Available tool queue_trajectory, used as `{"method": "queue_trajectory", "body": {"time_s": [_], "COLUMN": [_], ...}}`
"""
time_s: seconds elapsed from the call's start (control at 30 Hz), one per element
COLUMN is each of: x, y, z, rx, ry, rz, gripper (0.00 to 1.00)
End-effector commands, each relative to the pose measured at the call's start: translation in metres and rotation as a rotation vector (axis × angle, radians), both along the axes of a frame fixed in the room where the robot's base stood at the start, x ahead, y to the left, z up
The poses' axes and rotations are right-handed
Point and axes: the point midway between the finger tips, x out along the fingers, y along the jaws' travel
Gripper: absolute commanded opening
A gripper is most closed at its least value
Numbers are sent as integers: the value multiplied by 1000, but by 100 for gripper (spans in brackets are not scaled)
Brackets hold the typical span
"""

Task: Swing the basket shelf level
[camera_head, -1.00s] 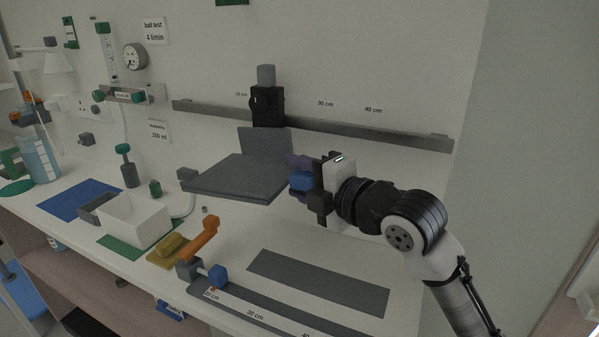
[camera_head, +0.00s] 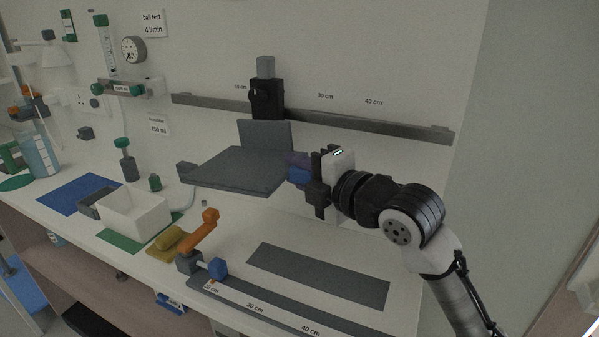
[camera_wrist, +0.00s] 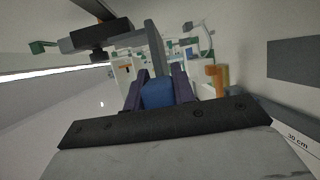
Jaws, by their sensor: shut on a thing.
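The basket shelf (camera_head: 238,170) is a grey flat plate with an upright back panel (camera_head: 265,135). It hangs from a black clamp (camera_head: 267,99) on the wall rail. The plate looks close to level in the head view. My gripper (camera_head: 300,168) is at the plate's right side, shut on a blue knob (camera_head: 298,176). In the wrist view the blue knob (camera_wrist: 157,93) sits between the two purple-grey fingers (camera_wrist: 158,92). The fingers partly hide the knob, and the shelf shows edge-on beyond it.
The grey rail (camera_head: 340,123) runs along the wall with centimetre marks.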

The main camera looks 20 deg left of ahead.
Motion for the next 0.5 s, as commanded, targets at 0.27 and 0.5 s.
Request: {"method": "queue_trajectory", "body": {"time_s": [0.27, 0.5], "x": [0, 0], "y": [4, 4], "z": [-14, -10], "rx": [92, 108], "ry": [-5, -5], "rz": [1, 0], "gripper": [0, 0]}}
